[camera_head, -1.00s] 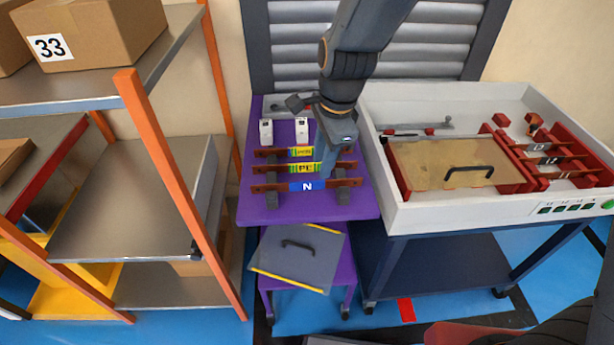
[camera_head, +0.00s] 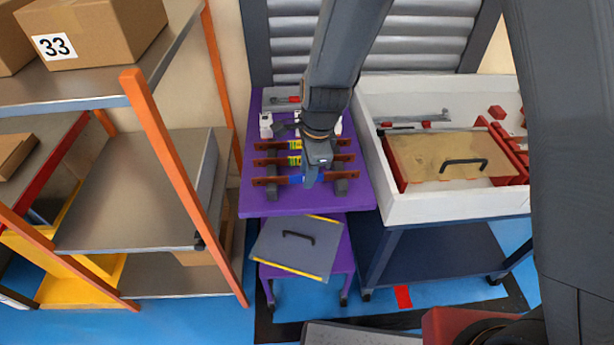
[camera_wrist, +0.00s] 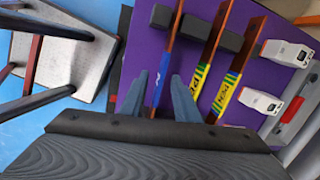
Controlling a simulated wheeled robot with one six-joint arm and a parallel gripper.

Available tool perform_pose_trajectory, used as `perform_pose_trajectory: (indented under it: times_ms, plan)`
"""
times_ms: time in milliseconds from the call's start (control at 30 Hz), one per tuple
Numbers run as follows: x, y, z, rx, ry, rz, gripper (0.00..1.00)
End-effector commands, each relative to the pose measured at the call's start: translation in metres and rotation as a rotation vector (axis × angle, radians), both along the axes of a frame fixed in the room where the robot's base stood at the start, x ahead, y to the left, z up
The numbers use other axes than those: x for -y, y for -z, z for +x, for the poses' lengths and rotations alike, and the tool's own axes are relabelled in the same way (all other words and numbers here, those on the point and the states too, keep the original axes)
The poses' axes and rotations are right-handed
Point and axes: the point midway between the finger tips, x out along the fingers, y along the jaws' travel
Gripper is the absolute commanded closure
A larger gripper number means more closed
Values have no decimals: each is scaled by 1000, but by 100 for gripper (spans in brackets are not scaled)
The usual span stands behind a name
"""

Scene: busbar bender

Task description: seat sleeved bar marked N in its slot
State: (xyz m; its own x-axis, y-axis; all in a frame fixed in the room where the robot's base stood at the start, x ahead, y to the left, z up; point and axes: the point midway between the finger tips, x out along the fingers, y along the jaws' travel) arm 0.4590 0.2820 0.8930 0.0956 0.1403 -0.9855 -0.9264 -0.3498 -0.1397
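The bar marked N (camera_head: 268,181), copper-coloured with a blue sleeve, lies nearest on dark supports on the purple table; its blue sleeve (camera_wrist: 158,87) shows in the wrist view. My gripper (camera_head: 311,182) is over this bar and hides part of its sleeve. In the wrist view my gripper (camera_wrist: 160,76) is open, one finger on each side of the N sleeve. I cannot tell whether the fingers touch it. The bender (camera_head: 450,207) is a white tray at the right. My arm hides its right side, so the slots are mostly hidden.
Two bars with yellow-green sleeves, one marked PE (camera_wrist: 220,95), lie beside the N bar. White blocks (camera_wrist: 288,52) stand behind them. A brown board with a black handle (camera_head: 415,155) sits in the bender. A shelf with an orange post (camera_head: 168,160) stands left.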

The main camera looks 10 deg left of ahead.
Motion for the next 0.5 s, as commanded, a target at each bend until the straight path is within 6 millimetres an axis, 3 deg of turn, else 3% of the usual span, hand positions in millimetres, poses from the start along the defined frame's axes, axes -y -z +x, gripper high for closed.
perform_pose_trajectory:
  times_ms: [267, 433, 500]
  plan:
    - [0, 2, 0, 0, 0, 0, 71]
    - [0, 2, 0, 0, 0, 0, 100]
    - [0, 2, 0, 0, 0, 0, 100]
